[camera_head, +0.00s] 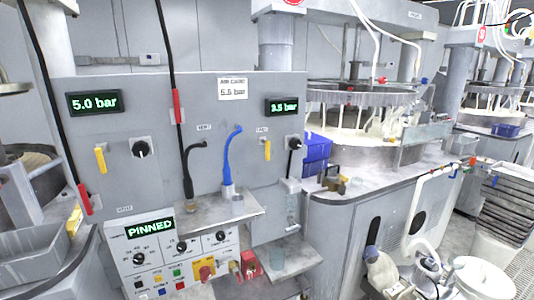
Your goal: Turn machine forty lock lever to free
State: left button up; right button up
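A grey machine panel (150,95) fills the left and middle. A green display reading PINNED (150,228) sits on its lower control box (125,258), above dark rotary knobs. A yellow lever (100,159) hangs beside a black knob (140,148) at the left; another yellow lever (267,150) hangs at the right. A red part (250,265) stands beside the control box, next to a red and yellow knob (204,270). I cannot tell which of these is the lock lever, and no number forty is readable.
A blue hose (228,160) and a black spout (188,170) rise from a small shelf (215,215). Right are a round platen machine (370,97), blue bins (316,150) and stacked trays (508,205). White jointed parts fill the bottom right.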

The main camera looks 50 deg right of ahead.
aim_at(267, 144)
jog(key=z, duration=1.75)
